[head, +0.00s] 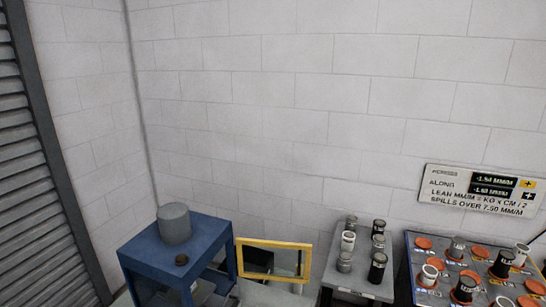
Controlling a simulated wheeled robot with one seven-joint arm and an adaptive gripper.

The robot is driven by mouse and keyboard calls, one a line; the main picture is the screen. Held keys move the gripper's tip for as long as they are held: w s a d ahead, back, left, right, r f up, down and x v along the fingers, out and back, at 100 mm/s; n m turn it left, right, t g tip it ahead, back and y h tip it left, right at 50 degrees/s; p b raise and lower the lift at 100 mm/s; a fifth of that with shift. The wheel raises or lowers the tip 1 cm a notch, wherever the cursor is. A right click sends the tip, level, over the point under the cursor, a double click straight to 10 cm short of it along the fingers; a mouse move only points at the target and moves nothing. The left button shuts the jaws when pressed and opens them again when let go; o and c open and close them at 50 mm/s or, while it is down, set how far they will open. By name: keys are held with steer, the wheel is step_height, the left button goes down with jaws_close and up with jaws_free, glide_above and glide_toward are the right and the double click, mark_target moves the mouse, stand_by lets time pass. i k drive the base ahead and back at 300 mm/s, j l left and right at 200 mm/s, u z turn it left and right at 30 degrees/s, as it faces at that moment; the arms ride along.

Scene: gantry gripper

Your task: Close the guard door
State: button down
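The guard door (275,243) is a yellow-framed panel with a see-through middle, low in the head view. It stands swung out to the right from the right side of a blue box-shaped machine frame (150,254), so it is open. Its lower right corner comes near the grey table beside it; I cannot tell whether they touch. Dark shapes show through the door's window. The inside of the blue frame is partly visible through its open sides. My gripper is not in view.
A grey table (345,281) holds several dark and light cylinders. A tray (412,262) with orange discs and cylinders is at right. A sign (480,190) hangs on the wall.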

mark_target(300, 247)
steer(key=i+l, duration=0.2)
steer(key=i, duration=0.35)
steer(key=i+l, duration=0.25)
steer(key=i, duration=0.25)
